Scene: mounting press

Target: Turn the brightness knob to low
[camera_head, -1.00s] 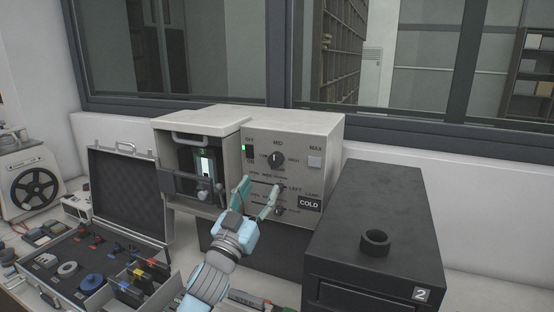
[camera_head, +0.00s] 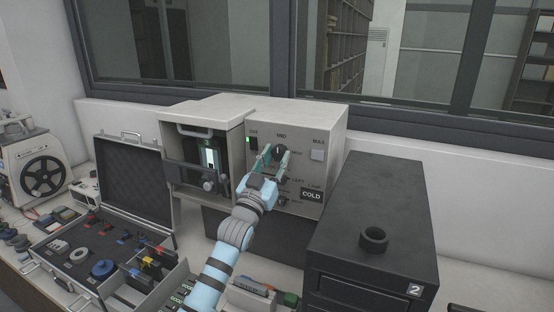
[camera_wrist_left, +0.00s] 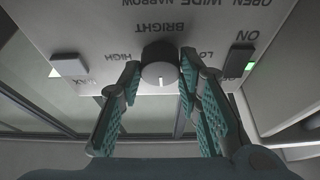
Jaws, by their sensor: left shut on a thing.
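The brightness knob (camera_head: 280,149) is a dark round knob on the front panel of the grey press unit (camera_head: 300,120). In the left wrist view the panel looks upside down, and the knob (camera_wrist_left: 160,62) has LOW to its right and HIGH to its left. Its white mark points down in that view, between the two words, toward the MID side. My left gripper (camera_head: 276,152) has its teal fingers on either side of the knob and is shut on it. My right gripper is not in view.
Lower knobs with LEFT and LAMP labels and a COLD sign (camera_head: 312,195) sit below. A lit green switch (camera_head: 253,142) is at left and a pale MAX button (camera_head: 317,155) at right. A black box (camera_head: 375,205) stands right, an open tool case (camera_head: 135,180) left.

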